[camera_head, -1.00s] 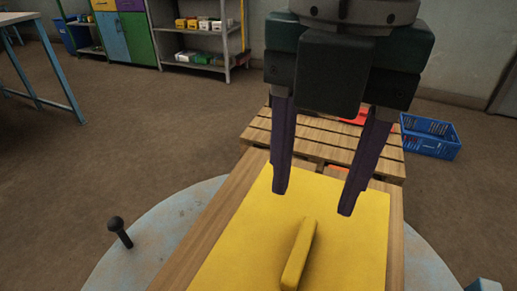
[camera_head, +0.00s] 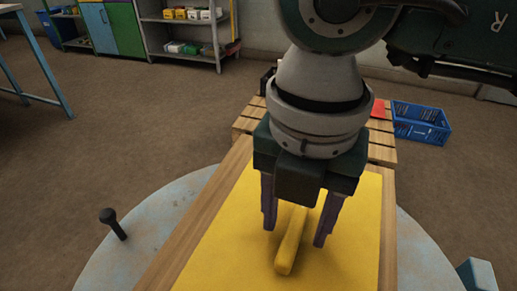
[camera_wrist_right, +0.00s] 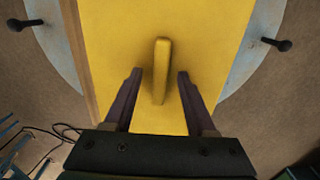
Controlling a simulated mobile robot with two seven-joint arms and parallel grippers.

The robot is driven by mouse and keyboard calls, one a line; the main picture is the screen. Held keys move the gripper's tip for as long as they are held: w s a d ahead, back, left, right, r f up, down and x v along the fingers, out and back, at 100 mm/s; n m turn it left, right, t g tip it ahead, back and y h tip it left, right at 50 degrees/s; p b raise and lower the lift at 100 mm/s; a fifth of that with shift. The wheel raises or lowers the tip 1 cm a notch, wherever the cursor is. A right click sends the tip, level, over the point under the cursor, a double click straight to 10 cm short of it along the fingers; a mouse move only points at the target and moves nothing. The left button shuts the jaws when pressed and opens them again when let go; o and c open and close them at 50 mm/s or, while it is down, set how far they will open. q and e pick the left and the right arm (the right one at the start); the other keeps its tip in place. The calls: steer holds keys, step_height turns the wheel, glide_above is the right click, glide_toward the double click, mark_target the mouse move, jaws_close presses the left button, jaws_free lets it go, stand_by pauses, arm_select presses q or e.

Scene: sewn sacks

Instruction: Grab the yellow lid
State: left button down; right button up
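The yellow lid (camera_head: 222,248) lies flat within a wooden frame, with a raised yellow bar handle (camera_head: 290,245) on top. My right gripper (camera_head: 295,236) is open above the lid, its two dark fingers on either side of the handle. In the right wrist view, the handle (camera_wrist_right: 161,70) stands between the two spread fingers (camera_wrist_right: 157,85), with a gap on each side. Whether the fingertips touch the lid cannot be told. My left gripper is not in view.
The wooden frame (camera_head: 190,232) rests on a round grey-blue table (camera_head: 140,238) with a dark knob (camera_head: 113,223) at left. Behind stand a wooden pallet (camera_head: 246,123) and a blue crate (camera_head: 421,122). A shelf (camera_head: 185,32) is at the back.

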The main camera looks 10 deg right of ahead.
jaws_close()
steer(key=shift+r, duration=0.1)
stand_by(0.6)
